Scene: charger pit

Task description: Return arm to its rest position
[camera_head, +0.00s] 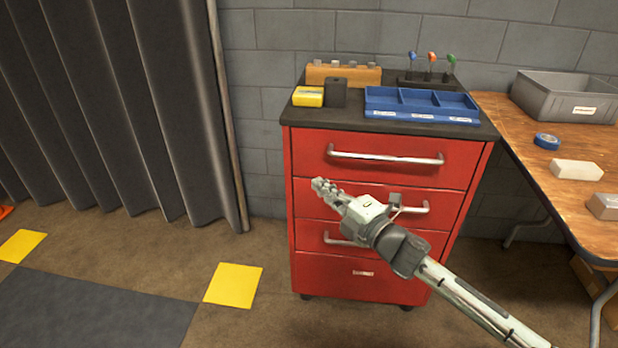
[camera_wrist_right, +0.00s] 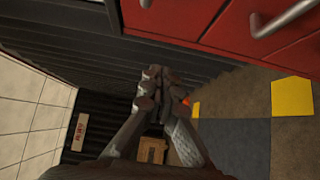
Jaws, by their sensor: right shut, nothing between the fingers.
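My right gripper (camera_head: 320,185) is in front of the red drawer cabinet (camera_head: 330,271), with my arm coming in from the lower right. Its fingers point to the upper left and look closed and empty. In the right wrist view the gripper's fingertips (camera_wrist_right: 152,75) meet at the middle, with nothing between them. The cabinet also shows at the top of that view (camera_wrist_right: 205,20). My left gripper is in neither view.
On the cabinet are a blue divided tray (camera_head: 420,117), a yellow box (camera_head: 308,96), a dark block (camera_head: 336,92) and a wooden holder (camera_head: 343,75). A wooden bench (camera_head: 545,177) with a grey bin (camera_head: 565,97) stands right. A dark curtain (camera_head: 110,100) hangs left. Floor at lower left is open.

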